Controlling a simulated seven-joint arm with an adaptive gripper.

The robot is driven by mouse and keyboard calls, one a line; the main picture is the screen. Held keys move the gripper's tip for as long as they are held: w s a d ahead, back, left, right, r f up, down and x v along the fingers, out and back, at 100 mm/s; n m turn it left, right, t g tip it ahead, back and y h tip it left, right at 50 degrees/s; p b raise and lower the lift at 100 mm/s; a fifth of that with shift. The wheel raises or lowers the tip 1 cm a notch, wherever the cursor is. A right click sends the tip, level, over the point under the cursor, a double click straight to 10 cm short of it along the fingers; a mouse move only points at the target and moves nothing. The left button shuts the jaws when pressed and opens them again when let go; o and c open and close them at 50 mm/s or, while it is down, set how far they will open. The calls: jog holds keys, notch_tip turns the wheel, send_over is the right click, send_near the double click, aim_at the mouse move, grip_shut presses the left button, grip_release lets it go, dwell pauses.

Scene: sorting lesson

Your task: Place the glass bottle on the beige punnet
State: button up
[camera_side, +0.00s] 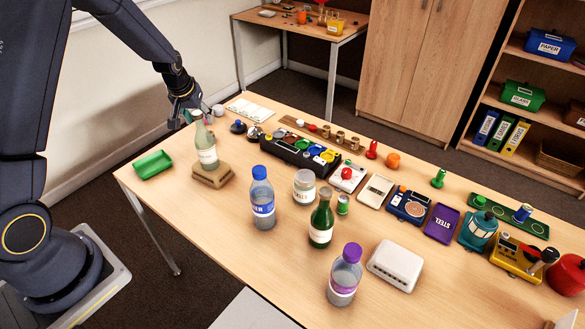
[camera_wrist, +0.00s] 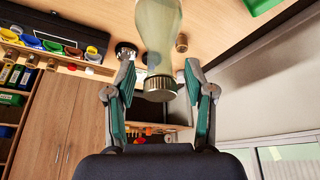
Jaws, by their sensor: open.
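A pale green glass bottle (camera_side: 206,150) with a white label stands upright on the beige punnet (camera_side: 213,179), near the table's left end. My gripper (camera_side: 190,112) is open just behind the bottle's top in the side view. In the wrist view, the bottle (camera_wrist: 158,30) hangs down from the top edge, with its metal cap (camera_wrist: 161,88) between the parted fingers of my gripper (camera_wrist: 158,85). Gaps show on both sides of the cap. The punnet is out of the wrist view.
A green tray (camera_side: 153,165) lies left of the punnet. A blue-capped bottle (camera_side: 262,200), a dark green bottle (camera_side: 321,222), a jar (camera_side: 304,187) and a purple-capped bottle (camera_side: 345,277) stand to the right. A black rack (camera_side: 290,155) stands behind. The front left tabletop is clear.

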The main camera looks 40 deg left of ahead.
jog(key=s+d+r+m, duration=0.1)
jog(key=s+d+r, duration=0.2)
jog(key=r, duration=0.3)
jog(key=s+d+r+h, duration=0.1)
jog(key=s+d+r, duration=0.25)
jog(key=r, duration=0.25)
jog(key=s+d+r+m, duration=0.1)
jog(key=s+d+r, duration=0.25)
jog(key=r, duration=0.25)
jog(key=s+d+r+m+t, duration=0.1)
jog(key=s+d+m, duration=0.1)
jog(key=s+d, duration=0.3)
jog(key=s+d+r+m+h, duration=0.1)
jog(key=s+d, duration=0.4)
jog(key=s, duration=0.5)
jog(key=shift+s+r+m+t, duration=0.3)
jog(key=shift+m+t, duration=0.1)
jog(key=shift+m, duration=0.2)
